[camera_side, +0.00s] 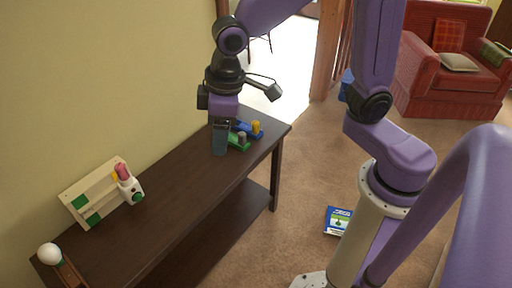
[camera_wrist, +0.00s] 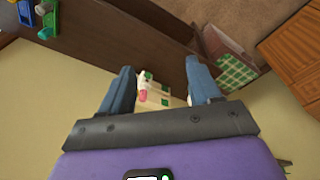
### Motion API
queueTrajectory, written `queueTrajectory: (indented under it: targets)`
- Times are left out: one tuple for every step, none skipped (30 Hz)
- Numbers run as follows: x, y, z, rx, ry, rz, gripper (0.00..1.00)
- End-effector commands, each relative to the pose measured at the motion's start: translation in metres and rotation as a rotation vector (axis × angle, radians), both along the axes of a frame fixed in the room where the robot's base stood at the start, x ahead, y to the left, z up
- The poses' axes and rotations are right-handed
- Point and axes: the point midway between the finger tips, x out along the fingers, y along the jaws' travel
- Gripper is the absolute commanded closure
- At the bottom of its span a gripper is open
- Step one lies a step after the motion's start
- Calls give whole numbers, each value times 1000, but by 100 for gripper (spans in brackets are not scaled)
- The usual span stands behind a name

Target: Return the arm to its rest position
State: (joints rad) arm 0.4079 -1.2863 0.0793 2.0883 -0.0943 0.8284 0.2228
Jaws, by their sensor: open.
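My gripper (camera_side: 220,138) hangs pointing down over the far right part of the dark brown table (camera_side: 180,185). In the wrist view its two blue-grey fingers (camera_wrist: 158,88) stand apart with nothing held between them. In the side view the fingers partly cover a green block piece (camera_side: 238,143) and are close to it; I cannot tell whether they touch.
A blue piece with a yellow peg (camera_side: 256,128) lies beside the green one. A cream board with green squares (camera_side: 88,195), a white-and-pink object (camera_side: 128,184) and a white ball (camera_side: 49,254) are at the table's left. A red armchair (camera_side: 440,85) stands farther back.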

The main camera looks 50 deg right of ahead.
Motion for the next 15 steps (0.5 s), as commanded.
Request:
queueTrajectory:
  targets:
    - [-17, -12, 1, -4, 9, 34, 38]
    - [-27, -19, 2, -8, 15, 56, 38]
    - [-40, -28, 2, -13, 24, 84, 38]
    - [-50, -35, 1, -19, 31, 106, 38]
    - [-60, -42, 1, -23, 38, 127, 38]
    - [-73, -51, 0, -29, 46, 156, 38]
    - [-83, -58, 0, -32, 52, 177, 38]
    - [-93, -66, -1, -35, 59, 198, 38]
    - [-105, -75, -2, -41, 68, 227, 38]
    - [-114, -82, -3, -46, 73, 247, 38]
    - [-122, -88, -4, -49, 78, 265, 38]
    - [-132, -97, -5, -53, 86, 288, 38]
    - [-139, -102, -6, -57, 92, 305, 38]
    - [-146, -107, -7, -58, 96, 319, 38]
    - [-153, -113, -8, -62, 101, 336, 38]
